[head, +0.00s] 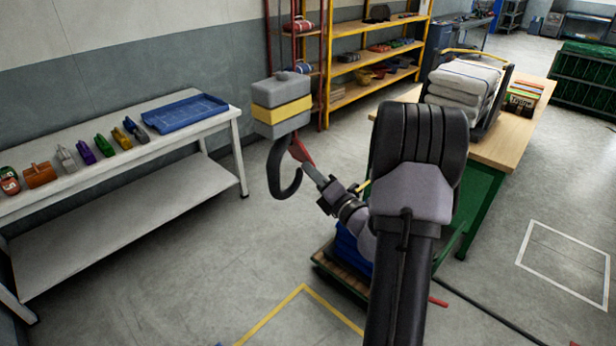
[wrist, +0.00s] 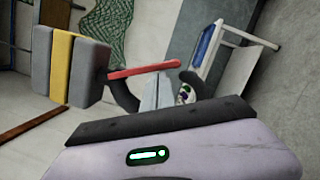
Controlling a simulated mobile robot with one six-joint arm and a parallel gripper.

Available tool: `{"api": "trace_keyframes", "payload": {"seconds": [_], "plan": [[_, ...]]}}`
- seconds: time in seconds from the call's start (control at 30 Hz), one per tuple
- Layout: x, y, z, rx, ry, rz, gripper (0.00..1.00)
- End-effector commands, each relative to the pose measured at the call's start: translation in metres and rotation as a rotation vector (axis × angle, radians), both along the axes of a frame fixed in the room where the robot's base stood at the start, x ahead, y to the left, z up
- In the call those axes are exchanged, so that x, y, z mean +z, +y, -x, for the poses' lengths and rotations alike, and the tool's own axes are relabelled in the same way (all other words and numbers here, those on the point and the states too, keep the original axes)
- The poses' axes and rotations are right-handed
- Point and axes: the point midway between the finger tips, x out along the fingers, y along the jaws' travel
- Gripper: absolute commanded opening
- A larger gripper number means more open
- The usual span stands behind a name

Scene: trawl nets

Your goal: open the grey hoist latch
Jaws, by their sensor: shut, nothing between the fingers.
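A hoist block (head: 282,104), grey with a yellow band, hangs at the centre left in the head view; it also shows in the wrist view (wrist: 70,68). A dark hook (head: 276,172) hangs below it. The latch is a red bar (wrist: 143,69) slanting across the hook's mouth; its red also shows in the head view (head: 300,151). My gripper (head: 308,169) is shut and empty at the hook's opening, on its right side. In the wrist view its grey fingers (wrist: 160,82) point at the red bar and overlap it closely; I cannot tell whether they touch.
A white table (head: 185,135) with several small tools and a blue tray (head: 185,112) stands left. A wooden-topped bench (head: 500,145) with folded white cloths (head: 465,82) stands right. A yellow shelf (head: 375,90) is behind. Floor left of the hook is clear.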

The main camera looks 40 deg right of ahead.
Motion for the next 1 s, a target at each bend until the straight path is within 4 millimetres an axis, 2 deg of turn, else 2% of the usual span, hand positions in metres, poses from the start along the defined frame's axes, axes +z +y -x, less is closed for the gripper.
{"api": "trace_keyframes", "payload": {"seconds": [0.37,1.0], "plan": [[0.005,-0.024,-0.002,-0.002,-0.028,0.331,0.0],[0.038,-0.054,-0.004,-0.001,-0.075,0.939,0.0]]}}
